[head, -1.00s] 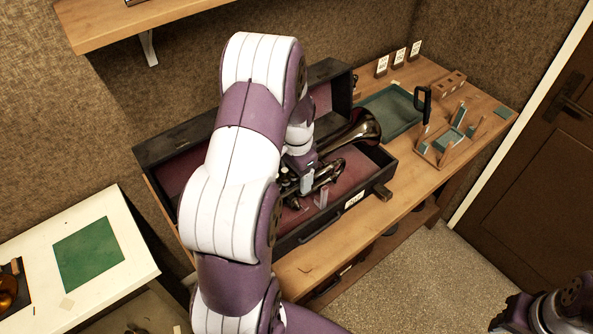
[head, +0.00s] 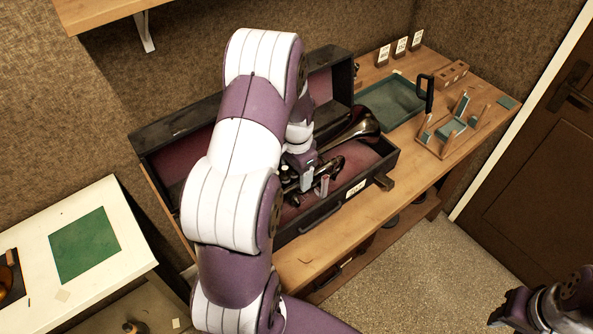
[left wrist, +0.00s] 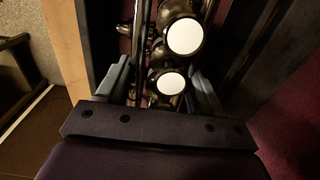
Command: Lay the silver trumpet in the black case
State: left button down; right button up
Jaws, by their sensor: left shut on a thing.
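The trumpet, its bell (head: 363,124) dark and shiny in this light, is inside the open black case (head: 310,222) with the dark red lining. The bell points to the case's right end. My left gripper (head: 313,184) is shut on the trumpet at its valve section, down within the case's walls. In the left wrist view, the trumpet's tubes and white round valve caps (left wrist: 172,83) lie between the two fingers (left wrist: 160,88). My forearm hides the case's left part, and I cannot tell whether the trumpet touches the lining. My right arm's end (head: 520,305) shows at the lower right, its fingers unclear.
The case's raised lid (head: 185,125) stands along the back. A green tray (head: 392,100) and a wooden rack (head: 450,135) with a dark-handled tool (head: 425,95) are to the right on the wooden bench (head: 425,165). A white table with a green mat (head: 84,243) is at the left.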

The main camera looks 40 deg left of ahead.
pick_arm(q)
jog(key=shift+f+b, duration=0.3)
jog(key=shift+f, duration=0.15)
dwell(0.3)
jog(key=shift+c, duration=0.7)
grip_release()
jog(key=shift+o, duration=0.4)
jog(key=shift+r, duration=0.1)
notch_tip(320, 180, up, 13)
jog(key=shift+f+b, duration=0.2)
jog(key=shift+b, duration=0.85)
